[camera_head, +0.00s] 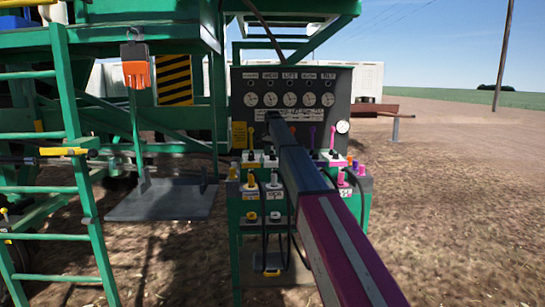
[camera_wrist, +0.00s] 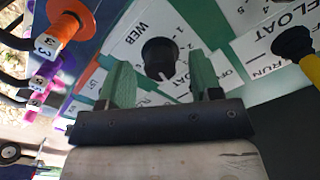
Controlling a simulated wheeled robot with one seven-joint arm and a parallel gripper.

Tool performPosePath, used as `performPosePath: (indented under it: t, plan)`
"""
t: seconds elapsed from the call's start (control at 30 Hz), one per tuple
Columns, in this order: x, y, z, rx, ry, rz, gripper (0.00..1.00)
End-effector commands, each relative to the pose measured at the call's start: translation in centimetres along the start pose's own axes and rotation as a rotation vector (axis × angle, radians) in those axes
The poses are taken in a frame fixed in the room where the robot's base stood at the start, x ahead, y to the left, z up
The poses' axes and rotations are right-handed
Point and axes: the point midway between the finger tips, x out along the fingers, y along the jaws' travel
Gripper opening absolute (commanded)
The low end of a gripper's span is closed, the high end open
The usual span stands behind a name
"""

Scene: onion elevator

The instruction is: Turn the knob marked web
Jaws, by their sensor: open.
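A round black knob (camera_wrist: 160,57) sits on a white label plate marked WEB (camera_wrist: 140,40) in the wrist view. A light pointer mark shows on the knob's lower edge. My gripper (camera_wrist: 165,80) is open, with one green finger at the lower left of the knob and the other at its lower right. Nothing is between the fingers except the view of the knob beyond them. Whether a finger touches the knob cannot be told. In the head view my arm reaches to the control panel (camera_head: 340,85) and hides the knob and gripper.
In the head view, gauges line the panel, coloured couplings stand below, and a green ladder (camera_head: 75,150) is at left.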

Motion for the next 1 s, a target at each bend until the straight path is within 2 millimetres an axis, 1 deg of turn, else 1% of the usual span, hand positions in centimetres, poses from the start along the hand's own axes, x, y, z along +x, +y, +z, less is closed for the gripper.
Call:
performPosePath:
  t: [0.03, 0.13, 0.4, 0.47, 0.5, 0.53, 0.57, 0.87, 1.0]
  plan:
    - [0.68, 0.04, 0.04, 0.0, -0.001, 0.001, 0.58]
    - [1.33, 0.03, 0.02, 0.0, -0.001, 0.001, 0.58]
    - [1.46, 0.0, -0.01, 0.0, 0.0, 0.0, 0.58]
    - [1.46, 0.0, -0.01, 0.0, 0.0, 0.0, 0.39]
    - [1.45, 0.0, -0.01, 0.0, 0.0, 0.0, 0.26]
    - [1.45, 0.0, 0.0, 0.0, 0.0, 0.0, 0.16]
    - [1.45, 0.0, 0.0, 0.0, 0.0, 0.0, 0.09]
    - [1.43, 0.0, -0.01, -0.018, 0.0, 0.0, 0.09]
    - [1.43, 0.02, 0.0, -0.068, 0.0, 0.0, 0.09]
